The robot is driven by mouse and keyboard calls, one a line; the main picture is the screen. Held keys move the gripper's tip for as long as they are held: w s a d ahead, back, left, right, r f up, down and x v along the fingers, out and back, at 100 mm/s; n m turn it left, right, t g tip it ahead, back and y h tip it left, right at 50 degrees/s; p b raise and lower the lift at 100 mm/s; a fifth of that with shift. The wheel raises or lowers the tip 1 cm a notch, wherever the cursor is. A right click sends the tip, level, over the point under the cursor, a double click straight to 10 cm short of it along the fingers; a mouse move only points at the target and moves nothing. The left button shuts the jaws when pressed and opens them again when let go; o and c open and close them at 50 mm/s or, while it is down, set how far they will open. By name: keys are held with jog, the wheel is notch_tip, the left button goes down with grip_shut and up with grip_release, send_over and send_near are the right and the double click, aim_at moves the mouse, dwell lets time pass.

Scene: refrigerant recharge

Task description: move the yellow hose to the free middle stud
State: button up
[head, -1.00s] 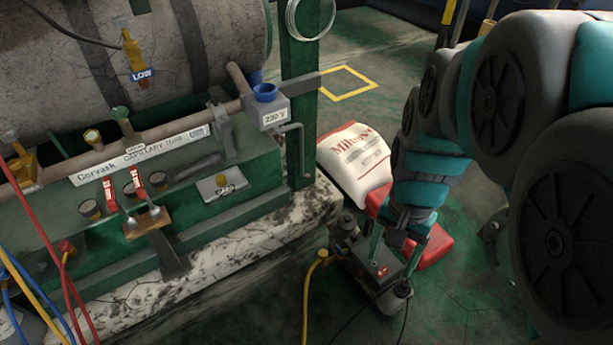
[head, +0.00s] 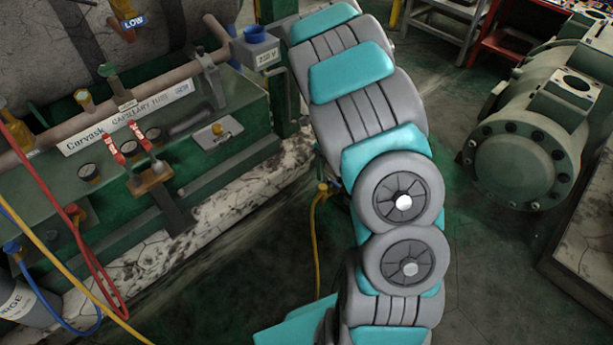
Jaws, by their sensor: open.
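A yellow hose (head: 317,240) hangs from a brass-coloured fitting (head: 322,188) just left of my arm, its lower end running out of sight. A yellow line (head: 75,278) also crosses the lower left; I cannot tell whether it is the same hose. I cannot pick out the free middle stud. The brass block (head: 151,178) with two red-handled valves (head: 130,148) sits on the green rig. My arm stands across the middle of the picture, and my gripper is not visible. Whatever is behind the arm is hidden.
Red (head: 85,245) and blue (head: 45,300) hoses hang at the left. A 230 V box (head: 262,50) sits at the rig's end. A large green machine (head: 530,150) stands at the right. Dark green floor (head: 475,265) is open between it and my arm.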

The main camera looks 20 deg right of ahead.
aim_at(323, 187)
jog(key=f, duration=0.1)
jog(key=m, duration=0.1)
jog(key=f, duration=0.1)
jog(key=shift+w+a+f, duration=0.3)
jog(key=shift+w, duration=0.05)
notch_tip(323, 187, down, 8)
jog(key=b, duration=0.5)
jog(key=shift+f, duration=0.25)
jog(key=shift+r, duration=0.3)
jog(key=shift+f+p, duration=0.15)
jog(key=shift+p, duration=0.15)
jog(key=shift+c, duration=0.2)
grip_shut()
dwell(0.4)
